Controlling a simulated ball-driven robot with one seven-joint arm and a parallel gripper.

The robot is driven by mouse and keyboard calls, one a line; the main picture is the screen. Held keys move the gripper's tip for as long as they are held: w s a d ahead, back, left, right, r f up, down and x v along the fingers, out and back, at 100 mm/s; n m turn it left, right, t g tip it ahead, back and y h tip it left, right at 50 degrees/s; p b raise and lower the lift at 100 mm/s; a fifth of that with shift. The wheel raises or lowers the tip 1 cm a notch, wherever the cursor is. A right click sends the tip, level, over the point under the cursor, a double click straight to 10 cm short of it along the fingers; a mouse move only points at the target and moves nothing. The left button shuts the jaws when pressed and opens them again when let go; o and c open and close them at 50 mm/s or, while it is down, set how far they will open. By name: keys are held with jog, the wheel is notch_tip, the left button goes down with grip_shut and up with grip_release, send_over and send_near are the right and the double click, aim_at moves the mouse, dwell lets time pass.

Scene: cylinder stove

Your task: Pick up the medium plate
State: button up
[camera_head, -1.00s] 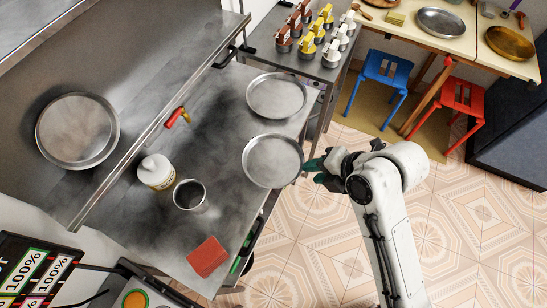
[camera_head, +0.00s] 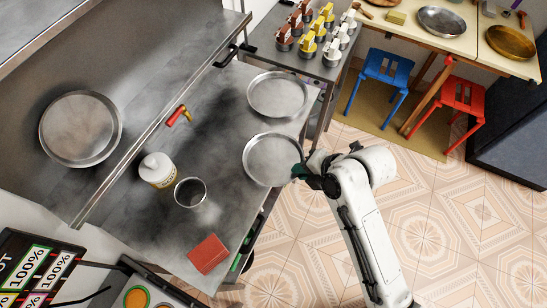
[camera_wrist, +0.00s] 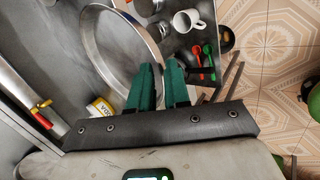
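A round grey metal plate (camera_head: 272,160) lies on the steel counter near its right edge, and a large part of it shows in the wrist view (camera_wrist: 97,48). A second plate (camera_head: 277,95) lies just behind it, and a third plate (camera_head: 81,129) sits on the raised surface at left. The pictures do not clearly settle which is the medium one. My gripper (camera_head: 301,171) is at the right rim of the nearer front plate. In the wrist view its green fingers (camera_wrist: 160,82) stand a narrow gap apart, with the rim reaching between them. Whether they press on it is unclear.
A white jar (camera_head: 158,170), a metal cup (camera_head: 190,192) and a red block (camera_head: 208,253) stand on the counter. A white mug (camera_wrist: 188,20) shows beyond the fingers. Tiled floor at right is free.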

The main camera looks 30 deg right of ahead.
grip_shut()
dwell(0.3)
